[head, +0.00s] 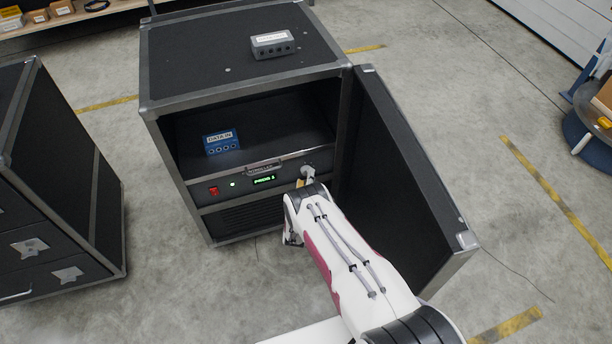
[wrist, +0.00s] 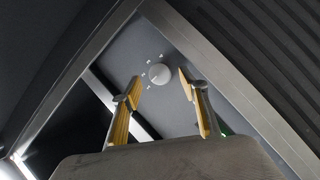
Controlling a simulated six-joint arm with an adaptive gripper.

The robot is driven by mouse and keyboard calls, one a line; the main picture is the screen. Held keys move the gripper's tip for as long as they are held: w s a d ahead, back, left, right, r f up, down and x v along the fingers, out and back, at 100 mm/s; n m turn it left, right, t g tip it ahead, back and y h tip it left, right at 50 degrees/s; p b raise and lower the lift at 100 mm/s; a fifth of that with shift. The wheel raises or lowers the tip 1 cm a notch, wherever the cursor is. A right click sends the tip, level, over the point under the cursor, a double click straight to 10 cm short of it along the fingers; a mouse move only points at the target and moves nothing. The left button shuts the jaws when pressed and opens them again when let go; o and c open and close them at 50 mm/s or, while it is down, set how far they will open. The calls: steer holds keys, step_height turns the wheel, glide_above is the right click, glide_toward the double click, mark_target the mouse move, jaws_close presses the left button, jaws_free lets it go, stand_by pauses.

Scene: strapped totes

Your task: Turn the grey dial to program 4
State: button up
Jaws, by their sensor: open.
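The round grey dial (wrist: 159,74) sits on the dark front panel, with small pale marks around it in the wrist view. In the head view the dial (head: 307,170) is at the panel's right end, partly hidden by my gripper. A green display (head: 264,180) left of it appears to read PROG 1, though the digit is small. My gripper (wrist: 160,78) is open, its yellow-padded fingers on either side of the dial in the wrist view, with gaps showing on both sides. I cannot tell how far the fingertips are from the panel.
The panel belongs to a black cabinet (head: 240,88), whose open door (head: 395,170) stands close to the right of my arm. A red switch (head: 214,191) and a green light are at the panel's left. A blue box (head: 221,142) sits above, and a grey box (head: 272,45) on top.

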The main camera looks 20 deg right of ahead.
mark_target(306, 171)
steer(key=shift+x, duration=1.25)
steer(key=c, duration=1.1)
